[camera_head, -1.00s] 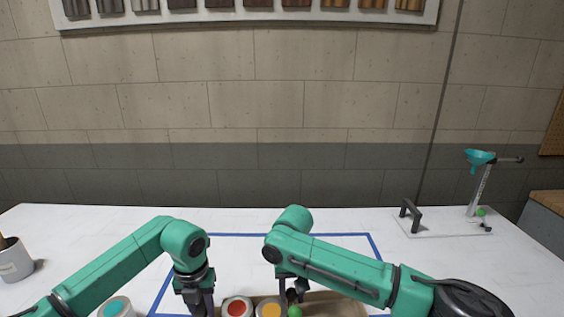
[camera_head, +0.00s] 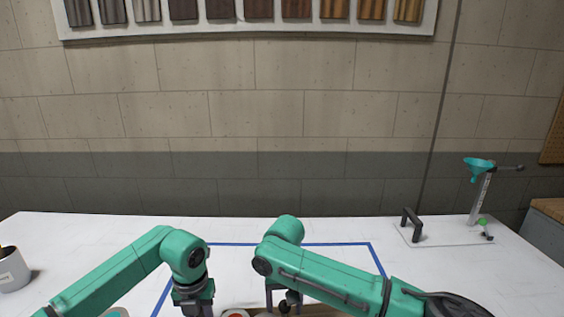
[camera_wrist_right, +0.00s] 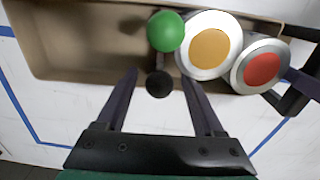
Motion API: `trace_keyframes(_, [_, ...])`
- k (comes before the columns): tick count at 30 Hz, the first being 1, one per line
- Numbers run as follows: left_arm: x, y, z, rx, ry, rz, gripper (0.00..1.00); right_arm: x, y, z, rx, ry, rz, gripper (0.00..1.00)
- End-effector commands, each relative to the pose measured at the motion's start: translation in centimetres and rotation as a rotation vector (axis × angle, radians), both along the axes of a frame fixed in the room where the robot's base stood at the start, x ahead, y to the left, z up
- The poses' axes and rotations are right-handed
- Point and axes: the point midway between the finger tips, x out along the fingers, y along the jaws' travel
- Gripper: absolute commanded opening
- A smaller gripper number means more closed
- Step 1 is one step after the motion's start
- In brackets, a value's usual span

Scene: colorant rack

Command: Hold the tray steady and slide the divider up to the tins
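The brown tray (camera_wrist_right: 85,45) spans the top of the right wrist view. At its right end lie an orange-topped tin (camera_wrist_right: 209,45) and a red-topped tin (camera_wrist_right: 261,69). A green ball (camera_wrist_right: 166,31) and a black ball (camera_wrist_right: 158,84) lie left of the tins, apparently on the divider, which shows only as a thin strip between them. My right gripper (camera_wrist_right: 160,77) is open, with fingers either side of the black ball and gaps showing. It also shows in the head view (camera_head: 283,303).
A blue outline (camera_head: 335,244) marks the white table around the tray. A stand with a teal funnel (camera_head: 478,166) and a dark handle (camera_head: 411,224) are at the back right.

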Motion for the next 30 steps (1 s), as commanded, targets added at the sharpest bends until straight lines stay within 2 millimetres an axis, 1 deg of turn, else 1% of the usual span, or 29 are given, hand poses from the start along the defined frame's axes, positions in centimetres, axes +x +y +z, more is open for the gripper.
trace_keyframes(2, [0.1,0.0,0.1,-0.002,-0.003,0.003,0.00,-0.2,0.1,0.1,0.002,0.005,0.004,0.74])
trace_keyframes(5, [0.1,0.0,0.1,-0.001,-0.003,0.003,0.00,-0.1,0.2,1.2,0.002,0.003,0.005,0.74])
trace_keyframes(8, [0.1,0.0,0.1,-0.001,-0.003,0.004,0.00,-0.1,0.1,3.5,0.002,0.001,0.004,0.74])
trace_keyframes(12, [0.1,0.1,0.0,0.000,-0.003,0.004,0.00,0.0,0.1,7.5,0.002,-0.001,0.002,0.74])
trace_keyframes(15, [0.1,0.1,0.0,0.000,-0.003,0.004,0.00,0.0,0.1,9.9,0.002,-0.001,0.002,0.74])
trace_keyframes(18, [0.1,0.1,0.0,0.001,-0.002,0.004,0.00,0.0,0.1,11.4,0.001,0.000,0.000,0.74])
trace_keyframes(21, [0.1,0.1,0.0,0.001,-0.002,0.004,0.00,0.0,0.1,12.0,0.000,0.001,0.001,0.74])
trace_keyframes(27, [0.1,0.1,0.0,0.001,-0.002,0.004,0.00,0.0,0.0,12.0,0.000,0.001,0.001,0.74])
trace_keyframes(28, [0.1,0.1,0.0,0.001,-0.002,0.004,0.44,0.0,0.0,12.0,0.000,0.001,0.000,0.74])
trace_keyframes(30, [0.1,0.1,0.0,0.001,-0.002,0.004,0.67,0.0,0.0,12.0,0.000,0.001,0.000,0.74])
